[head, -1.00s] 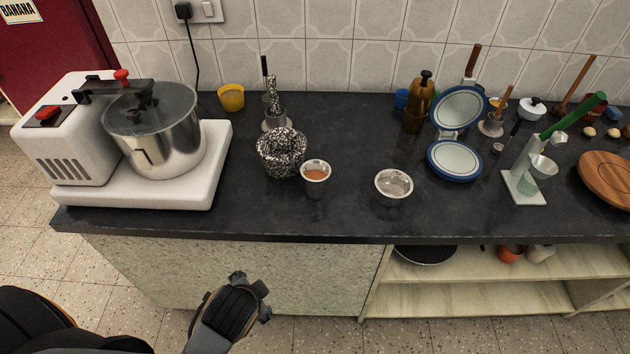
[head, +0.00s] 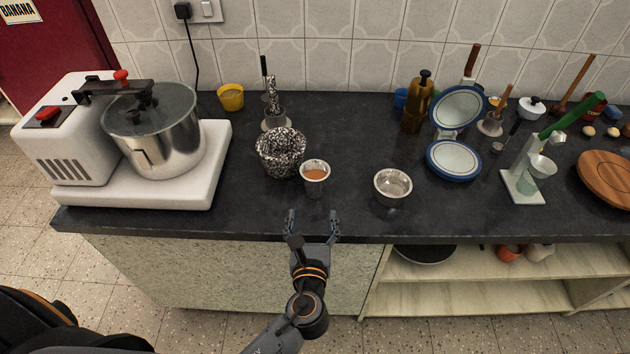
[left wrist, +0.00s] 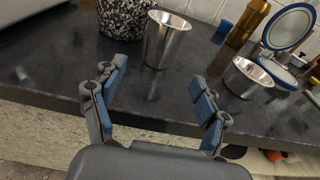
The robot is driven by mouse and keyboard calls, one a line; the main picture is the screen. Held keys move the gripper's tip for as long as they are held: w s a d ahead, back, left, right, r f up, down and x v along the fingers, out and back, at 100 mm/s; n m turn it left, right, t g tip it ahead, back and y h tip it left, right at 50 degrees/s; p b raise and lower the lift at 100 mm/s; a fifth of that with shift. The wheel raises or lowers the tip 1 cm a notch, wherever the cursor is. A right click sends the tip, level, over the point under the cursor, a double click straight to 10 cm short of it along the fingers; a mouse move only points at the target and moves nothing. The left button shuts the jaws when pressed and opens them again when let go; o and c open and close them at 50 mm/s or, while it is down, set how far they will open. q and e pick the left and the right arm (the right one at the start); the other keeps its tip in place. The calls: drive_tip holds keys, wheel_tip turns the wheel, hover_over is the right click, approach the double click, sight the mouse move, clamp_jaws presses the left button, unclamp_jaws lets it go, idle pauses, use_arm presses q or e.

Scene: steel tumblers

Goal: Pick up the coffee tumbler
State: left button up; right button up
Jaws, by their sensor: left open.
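The coffee tumbler (head: 315,180) is a steel cup with brown liquid in it, upright near the counter's front edge. In the left wrist view the tumbler (left wrist: 166,42) stands ahead, between and beyond the two fingers. My left gripper (head: 313,226) is open and empty at the counter's front edge, just short of the tumbler and not touching it. Its two blue-padded fingers (left wrist: 158,100) are spread wide in the left wrist view. A second, wider steel cup (head: 393,188) stands to the right; it also shows in the left wrist view (left wrist: 246,80). My right gripper is not in view.
A black-and-white speckled pot (head: 281,153) stands close behind and left of the tumbler. A white mixer (head: 205,165) fills the counter's left end. A blue round waffle-iron-like item (head: 454,160) stands to the right. The counter (head: 350,223) is clear around the tumbler's front.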

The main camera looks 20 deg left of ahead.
sight(315, 191)
use_arm(q)
drive_tip(key=x, duration=1.1)
drive_tip(key=shift+d+f+p, duration=0.15)
drive_tip(key=shift+f+p, duration=0.1)
drive_tip(key=shift+p, duration=0.1)
drive_tip(key=shift+c, duration=0.2)
drive_tip(key=shift+r, duration=0.1)
drive_tip(key=c, duration=1.3)
drive_tip(key=shift+c, duration=0.3)
drive_tip(key=shift+r, duration=0.15)
